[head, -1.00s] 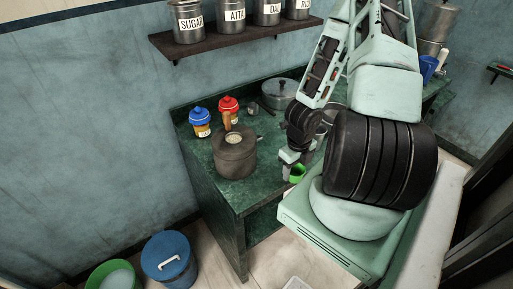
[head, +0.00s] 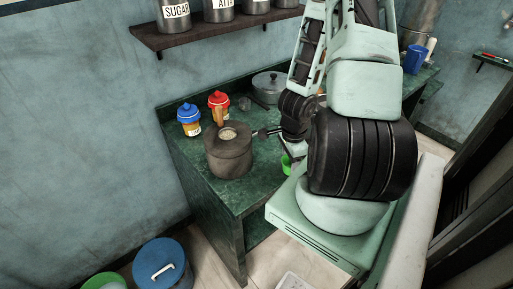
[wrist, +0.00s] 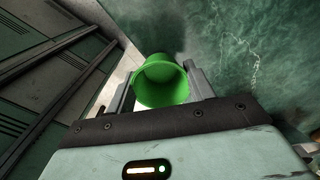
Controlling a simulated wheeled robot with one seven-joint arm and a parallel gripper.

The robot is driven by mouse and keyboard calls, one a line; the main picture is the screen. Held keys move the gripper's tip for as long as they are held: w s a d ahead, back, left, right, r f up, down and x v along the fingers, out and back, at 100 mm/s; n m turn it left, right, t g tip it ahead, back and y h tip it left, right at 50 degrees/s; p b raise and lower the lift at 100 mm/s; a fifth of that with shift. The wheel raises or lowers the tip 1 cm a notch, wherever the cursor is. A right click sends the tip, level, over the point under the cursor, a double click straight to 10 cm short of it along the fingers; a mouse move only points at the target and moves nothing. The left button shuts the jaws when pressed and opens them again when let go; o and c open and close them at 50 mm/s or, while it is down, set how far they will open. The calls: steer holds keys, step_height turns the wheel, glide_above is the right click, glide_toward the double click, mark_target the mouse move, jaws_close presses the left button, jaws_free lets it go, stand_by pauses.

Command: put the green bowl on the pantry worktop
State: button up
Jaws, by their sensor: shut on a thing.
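A green bowl (wrist: 162,82) sits between the two fingers of my gripper (wrist: 163,88) in the wrist view, its open mouth facing the camera. My gripper is shut on it. In the head view only a small part of the bowl (head: 286,163) shows, beside the dark wrist of my arm, which hides most of my gripper. The bowl appears at the front edge of a green marbled worktop (head: 238,196); I cannot tell whether it touches it.
A round brown stone-like grinder (head: 229,158) stands left of the bowl. Behind it are a blue-lidded jar (head: 189,120), a red-lidded jar (head: 219,105) and a lidded grey pot (head: 270,86). A shelf (head: 200,36) with labelled tins hangs above. A blue lidded bucket (head: 162,268) stands on the floor.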

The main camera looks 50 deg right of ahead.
steer(key=shift+w+f+b, duration=0.35)
steer(key=shift+w+b, duration=0.2)
steer(key=shift+b, duration=0.05)
steer(key=shift+w+d+r+b, duration=0.1)
steer(key=shift+w+d+b, duration=0.05)
steer(key=shift+w+b, duration=0.25)
steer(key=shift+w+d+r+b, duration=0.15)
steer(key=shift+w+b, duration=0.15)
steer(key=shift+w, duration=0.15)
steer(key=shift+w+b, duration=0.45)
steer(key=shift+w, duration=0.1)
steer(key=w+p, duration=0.1)
steer(key=w, duration=0.1)
steer(key=w+d+p, duration=0.1)
steer(key=w+p, duration=0.3)
steer(key=w, duration=0.1)
steer(key=shift+d+r, duration=0.3)
steer(key=shift+d, duration=0.1)
steer(key=w+p, duration=0.1)
steer(key=w, duration=0.1)
steer(key=w+d+p, duration=0.1)
steer(key=w, duration=0.1)
steer(key=shift+w+p, duration=0.35)
steer(key=shift+s+f, duration=0.15)
steer(key=shift+f, duration=0.8)
steer(key=shift+f, duration=0.1)
